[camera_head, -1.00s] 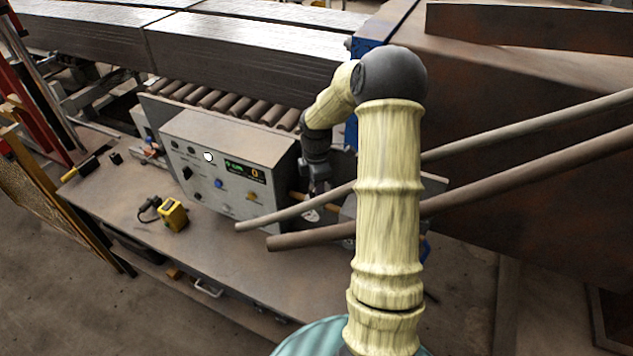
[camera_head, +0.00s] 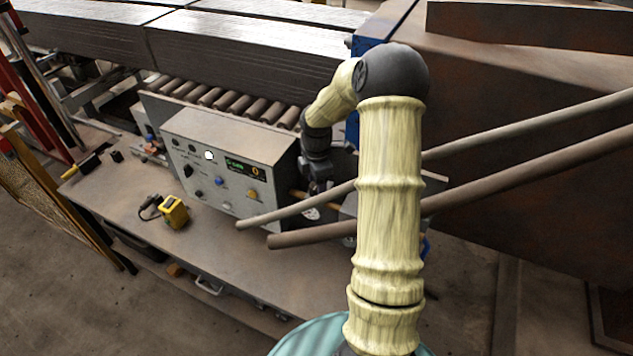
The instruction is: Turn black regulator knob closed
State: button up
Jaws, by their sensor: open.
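A grey control box (camera_head: 222,150) stands on the workbench, with black knobs (camera_head: 188,171) on its sloping front. I cannot tell whether one of these is the black regulator knob, or whether it is hidden behind my arm. My gripper (camera_head: 318,188) points down just right of the box, partly behind the grey rod, near a small round white dial (camera_head: 311,214). Its jaws are open. The fingertips are small and partly covered, and no contact with a knob can be made out.
Two long rods (camera_head: 290,240) slant across the bench (camera_head: 222,246) below my gripper. A yellow device (camera_head: 174,212) with a black cable lies at the front left. A roller conveyor (camera_head: 230,101) is behind the box, and a large rusty housing (camera_head: 520,110) fills the right.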

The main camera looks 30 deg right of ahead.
aim_at(314, 187)
notch_tip(314, 187, up, 17)
jog(key=b, duration=0.4)
jog(key=shift+r, duration=0.2)
dwell(0.3)
jog(key=s+a+f+m+t+b, duration=0.2)
jog(key=s+a+f+m+b, duration=0.1)
jog(key=s+a+f+m, duration=1.2)
jog(key=s+m, duration=0.1)
jog(key=s, duration=0.2)
jog(key=shift+s+a+m+t, duration=0.15)
jog(key=shift+s+m+t, duration=0.15)
jog(key=shift+s+m, duration=0.1)
jog(key=shift+f, duration=0.1)
dwell(1.2)
